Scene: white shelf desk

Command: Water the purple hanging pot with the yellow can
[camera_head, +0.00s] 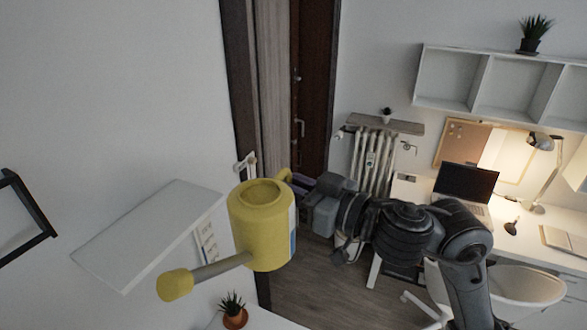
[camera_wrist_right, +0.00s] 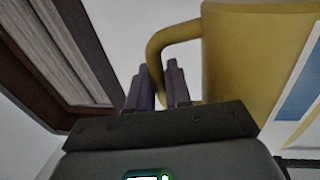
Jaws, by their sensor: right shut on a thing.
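The yellow can (camera_head: 262,240) is held in the air in front of the white wall shelf, its spout pointing to the lower left of the head view. My right gripper (camera_head: 298,184) comes in from the right and is shut on the can's handle. In the right wrist view the can's body (camera_wrist_right: 250,55) fills the upper right, and its curved handle (camera_wrist_right: 170,38) runs down to the purple-grey fingers (camera_wrist_right: 160,88). The purple hanging pot is not seen in either view. My left gripper is not in view.
A white shelf (camera_head: 150,228) juts from the left wall beside the spout. A small plant in an orange pot (camera_head: 235,318) stands below the can. A black frame-like object (camera_head: 30,205) is at far left. A desk with a laptop (camera_head: 466,184) is at right.

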